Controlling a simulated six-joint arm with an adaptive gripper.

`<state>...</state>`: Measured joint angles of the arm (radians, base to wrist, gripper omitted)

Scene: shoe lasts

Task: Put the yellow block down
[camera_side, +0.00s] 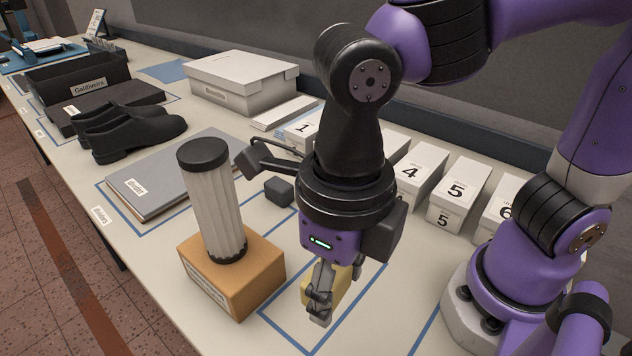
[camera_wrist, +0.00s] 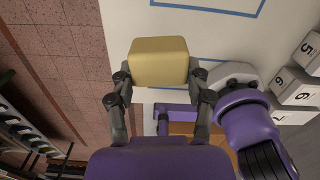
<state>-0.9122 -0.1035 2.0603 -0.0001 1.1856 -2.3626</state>
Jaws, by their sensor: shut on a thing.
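The yellow block (camera_wrist: 158,60) is held between the two fingers of my gripper (camera_wrist: 160,80) in the wrist view. In the side view it shows partly behind the fingers (camera_side: 322,293), as a pale yellow face (camera_side: 342,283). My gripper is shut on it and points down over a blue-taped rectangle (camera_side: 284,330) on the white table (camera_side: 400,325). The block is low over the table. I cannot tell whether its underside touches the surface.
A wooden block with a ribbed, black-capped column (camera_side: 213,200) stands close to the left of my gripper. A small dark cube (camera_side: 279,191) lies behind. Numbered white boxes (camera_side: 463,188) line the back right. Black shoes (camera_side: 125,130) and a grey folder (camera_side: 165,178) lie further left.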

